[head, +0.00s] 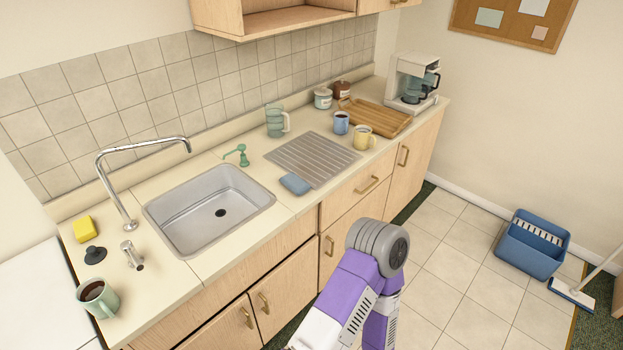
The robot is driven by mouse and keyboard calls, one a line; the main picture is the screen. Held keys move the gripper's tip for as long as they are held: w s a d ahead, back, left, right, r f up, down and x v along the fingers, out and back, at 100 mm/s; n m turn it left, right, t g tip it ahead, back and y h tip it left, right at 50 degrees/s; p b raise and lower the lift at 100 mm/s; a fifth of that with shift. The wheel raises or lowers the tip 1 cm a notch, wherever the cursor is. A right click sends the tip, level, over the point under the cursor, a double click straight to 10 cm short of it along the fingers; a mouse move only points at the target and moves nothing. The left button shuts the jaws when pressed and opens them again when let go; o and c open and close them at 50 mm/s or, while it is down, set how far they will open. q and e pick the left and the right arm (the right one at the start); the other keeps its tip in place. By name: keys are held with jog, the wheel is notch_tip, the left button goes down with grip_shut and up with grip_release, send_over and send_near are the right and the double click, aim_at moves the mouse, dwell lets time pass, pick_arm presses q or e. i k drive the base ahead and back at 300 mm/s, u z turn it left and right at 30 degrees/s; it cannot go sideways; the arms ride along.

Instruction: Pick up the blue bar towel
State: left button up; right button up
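A small folded blue bar towel (295,184) lies on the cream counter (235,258), at the front left corner of the ribbed metal drainboard (318,155) and to the right of the sink. Nothing covers it. A purple and white link of one of my arms with a grey joint rises from the bottom, in front of the cabinets and below the towel in the picture. Neither of my grippers shows in the head view.
The steel sink (165,222) with its tall faucet (115,185) is left of the towel. A green soap pump (242,155), blue mug (341,123), yellow mug (362,138) and glass pitcher (274,121) stand nearby. A blue bucket (528,258) stands on the floor at right.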

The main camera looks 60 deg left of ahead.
aim_at(297, 185)
jog(key=u, duration=0.3)
jog(key=i, duration=1.8)
jog(key=u, duration=1.65)
jog(key=i, duration=0.85)
jog(key=u, duration=0.95)
